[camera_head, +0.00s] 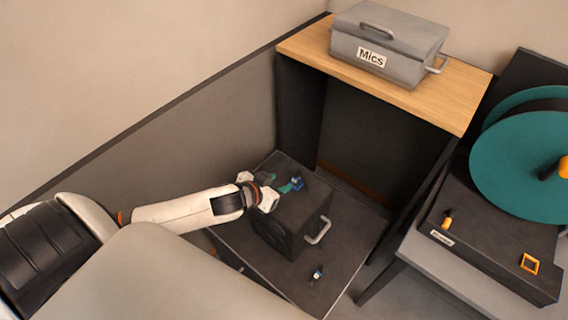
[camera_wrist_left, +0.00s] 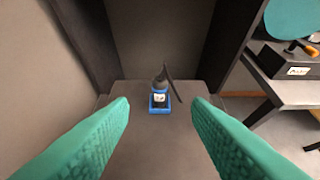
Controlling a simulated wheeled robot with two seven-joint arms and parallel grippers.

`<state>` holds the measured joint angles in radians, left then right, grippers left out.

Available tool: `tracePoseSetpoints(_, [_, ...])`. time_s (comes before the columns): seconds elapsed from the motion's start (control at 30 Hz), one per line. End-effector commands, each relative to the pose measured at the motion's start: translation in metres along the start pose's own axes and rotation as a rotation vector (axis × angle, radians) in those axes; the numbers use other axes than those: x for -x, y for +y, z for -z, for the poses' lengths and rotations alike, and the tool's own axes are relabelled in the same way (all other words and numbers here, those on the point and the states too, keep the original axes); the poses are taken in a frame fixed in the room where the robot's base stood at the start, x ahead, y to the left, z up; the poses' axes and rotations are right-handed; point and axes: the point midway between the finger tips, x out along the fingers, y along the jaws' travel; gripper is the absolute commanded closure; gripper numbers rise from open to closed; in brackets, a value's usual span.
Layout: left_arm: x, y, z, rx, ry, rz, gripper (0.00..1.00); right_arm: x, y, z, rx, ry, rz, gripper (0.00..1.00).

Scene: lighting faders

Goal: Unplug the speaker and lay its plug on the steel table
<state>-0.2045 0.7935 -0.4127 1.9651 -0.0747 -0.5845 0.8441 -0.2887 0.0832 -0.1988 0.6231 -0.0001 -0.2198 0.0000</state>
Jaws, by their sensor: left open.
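The speaker (camera_head: 285,222) is a dark box with a metal side handle, standing on the dark grey table (camera_head: 338,262). On its top is a small blue socket (camera_head: 297,185) with a dark plug in it. In the left wrist view the dark plug (camera_wrist_left: 160,83) stands upright in the blue socket (camera_wrist_left: 159,109), with a pale label and a dark cable rising from it. My left gripper (camera_head: 280,183) has teal fingers and is open just left of the socket. In the left wrist view the plug appears ahead, between the spread fingertips, without visible contact. My right gripper is not in view.
Another small blue and pale item (camera_head: 316,275) sits near the table's front edge. Bare tabletop lies right of the speaker. A wooden shelf (camera_head: 300,48) with a grey "Mics" case (camera_head: 385,45) stands behind. A turntable-like unit with a teal disc (camera_head: 520,160) is at right.

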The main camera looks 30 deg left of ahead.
Motion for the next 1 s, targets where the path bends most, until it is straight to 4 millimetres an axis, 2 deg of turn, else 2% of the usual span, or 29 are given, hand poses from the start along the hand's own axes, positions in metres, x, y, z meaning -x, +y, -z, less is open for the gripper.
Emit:
tracePoseSetpoints(0.2, [-0.028,0.000,0.005,-0.001,-0.002,-0.001,0.55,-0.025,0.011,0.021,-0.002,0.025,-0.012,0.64])
tracePoseSetpoints(0.37, [-0.052,0.000,0.005,-0.001,-0.002,-0.002,0.55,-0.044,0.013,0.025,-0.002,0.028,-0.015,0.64])
tracePoseSetpoints(0.7, [-0.084,0.000,0.003,0.002,0.001,-0.001,0.55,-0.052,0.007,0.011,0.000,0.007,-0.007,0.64])
tracePoseSetpoints(1.0, [-0.088,0.000,0.002,-0.001,0.002,-0.001,0.55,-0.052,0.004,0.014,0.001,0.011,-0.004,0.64])
